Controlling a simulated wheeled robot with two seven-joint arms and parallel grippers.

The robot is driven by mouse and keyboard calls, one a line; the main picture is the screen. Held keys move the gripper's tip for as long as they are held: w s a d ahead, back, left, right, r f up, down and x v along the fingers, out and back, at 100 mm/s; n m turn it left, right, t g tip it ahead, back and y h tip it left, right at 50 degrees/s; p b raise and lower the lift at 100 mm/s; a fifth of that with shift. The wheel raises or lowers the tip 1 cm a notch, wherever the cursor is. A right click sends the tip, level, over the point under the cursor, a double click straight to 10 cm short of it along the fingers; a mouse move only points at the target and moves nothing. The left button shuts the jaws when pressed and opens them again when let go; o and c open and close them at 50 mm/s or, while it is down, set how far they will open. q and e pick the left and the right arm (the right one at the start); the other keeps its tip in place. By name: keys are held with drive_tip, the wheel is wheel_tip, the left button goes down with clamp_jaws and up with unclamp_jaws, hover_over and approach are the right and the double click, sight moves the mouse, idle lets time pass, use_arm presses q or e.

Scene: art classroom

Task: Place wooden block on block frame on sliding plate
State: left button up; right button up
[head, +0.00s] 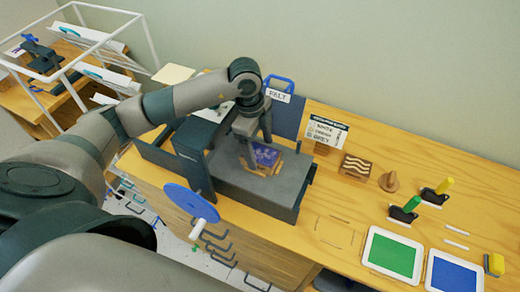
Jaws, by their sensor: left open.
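My left gripper (256,151) is open and points down over the dark grey sliding plate (228,178) of the press. A wooden block (268,157) with a blue-purple patterned top lies on the plate, just under and between the fingertips. A light wooden edge, which looks like the block frame (264,171), shows along the block's near side. The fingers partly cover both, so I cannot tell whether the block sits flat inside the frame or whether a finger touches it. My right gripper is not in view.
The press upright (195,160) and blue handwheel (191,202) stand left of the plate. To the right are a wavy-carved block (358,166), a wooden knob (388,181), rollers, a green tray (393,254) and a blue tray (455,274). The bench between plate and trays is mostly clear.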

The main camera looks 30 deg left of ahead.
sight(255, 151)
use_arm(q)
wheel_tip(255, 151, up, 11)
drive_tip(key=a+b, duration=0.1)
drive_tip(key=b, duration=0.3)
drive_tip(key=shift+a, duration=0.35)
drive_tip(key=shift+s, duration=0.15)
